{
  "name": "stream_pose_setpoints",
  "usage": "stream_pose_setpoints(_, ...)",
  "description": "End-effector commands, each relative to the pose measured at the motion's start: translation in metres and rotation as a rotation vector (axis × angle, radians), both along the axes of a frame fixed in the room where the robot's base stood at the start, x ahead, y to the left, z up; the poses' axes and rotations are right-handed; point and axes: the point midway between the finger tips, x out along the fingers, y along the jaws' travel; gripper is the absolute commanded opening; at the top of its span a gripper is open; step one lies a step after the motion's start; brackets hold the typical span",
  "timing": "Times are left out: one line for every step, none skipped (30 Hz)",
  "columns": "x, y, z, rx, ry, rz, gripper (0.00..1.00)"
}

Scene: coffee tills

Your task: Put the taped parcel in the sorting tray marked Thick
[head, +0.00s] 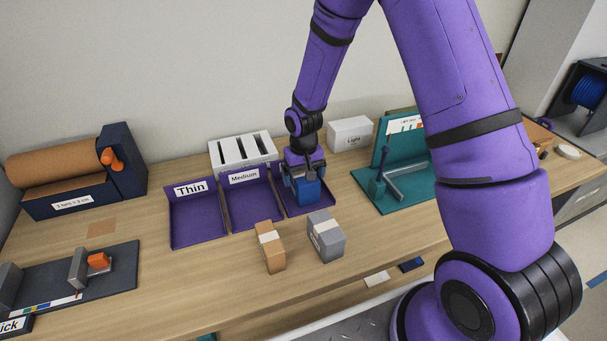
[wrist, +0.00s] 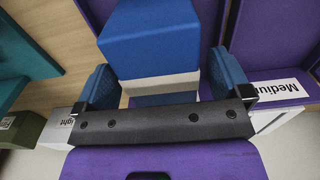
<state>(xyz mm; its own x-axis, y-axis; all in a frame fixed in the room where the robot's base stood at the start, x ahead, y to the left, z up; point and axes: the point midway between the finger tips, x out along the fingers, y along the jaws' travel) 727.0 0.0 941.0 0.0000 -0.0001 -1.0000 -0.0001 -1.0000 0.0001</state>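A blue parcel (head: 308,190) with a pale band of tape (wrist: 160,84) around it stands in the right-hand purple tray (head: 325,208), beside the trays marked Medium (head: 262,215) and Thin (head: 197,228). The right-hand tray's label is hidden behind my gripper. My gripper (head: 305,182) is low over this tray, its fingers on either side of the blue parcel. In the wrist view the fingers sit wide at the ends of the black bar, with a narrow gap seen at the right side. A tan parcel (head: 272,258) and a grey parcel (head: 327,243), each with a pale band, stand in front of the trays.
A white slotted box (head: 240,150) and a white box marked Light (head: 350,135) stand behind the trays. A teal stand (head: 395,190) is to the right.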

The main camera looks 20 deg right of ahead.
Motion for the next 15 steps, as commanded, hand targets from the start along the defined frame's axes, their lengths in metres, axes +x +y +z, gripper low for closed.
stream_pose_setpoints(0.000,0.000,0.000,0.000,0.000,0.000,0.95)
stream_pose_setpoints(0.000,0.000,0.000,0.000,0.000,0.000,0.95)
stream_pose_setpoints(0.000,0.000,0.000,0.000,0.000,0.000,0.95)
stream_pose_setpoints(0.000,0.000,0.000,0.000,0.000,0.000,0.95)
stream_pose_setpoints(0.000,0.000,0.000,0.000,0.000,0.000,0.95)
stream_pose_setpoints(0.000,0.000,0.000,0.000,0.000,0.000,0.95)
stream_pose_setpoints(0.000,0.000,0.001,0.000,0.000,0.000,0.95)
stream_pose_setpoints(0.000,0.000,0.001,0.000,0.000,0.000,0.95)
stream_pose_setpoints(0.000,0.000,0.003,0.000,-0.001,0.000,0.95)
stream_pose_setpoints(0.000,0.000,0.004,0.000,-0.001,0.000,0.95)
stream_pose_setpoints(0.001,0.000,0.007,0.000,-0.002,0.000,0.95)
stream_pose_setpoints(0.001,0.000,0.011,0.001,-0.003,0.000,0.95)
stream_pose_setpoints(0.001,0.000,0.015,0.001,-0.004,-0.001,0.95)
stream_pose_setpoints(0.001,0.000,0.019,0.000,-0.003,-0.001,0.95)
stream_pose_setpoints(0.001,0.000,0.026,0.001,-0.004,-0.001,0.95)
